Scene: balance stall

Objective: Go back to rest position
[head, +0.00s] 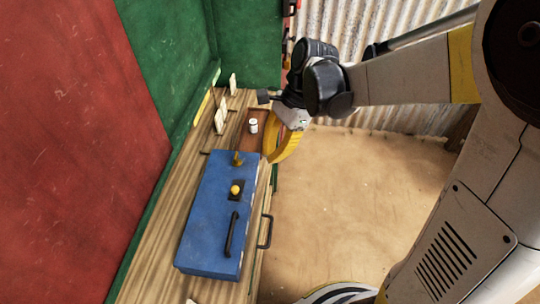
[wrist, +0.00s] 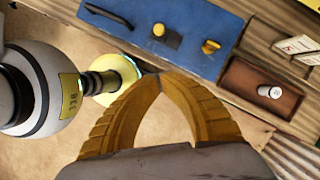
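My gripper (head: 283,150) has yellow fingers and hangs over the right edge of the wooden counter, beyond the far end of the blue box (head: 207,215). In the wrist view its two curved fingers (wrist: 161,78) meet at their tips, with nothing between them. The tips appear just off the box's edge, over the floor side. My arm reaches in from the right in the head view, bent at the wrist.
The wooden counter (head: 160,238) runs along the red and green wall. The box carries a black handle (head: 231,234) and a yellow knob (head: 235,189). A brown tray (wrist: 254,92) holds a small white cylinder (wrist: 270,91). Open floor (head: 350,200) lies to the right.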

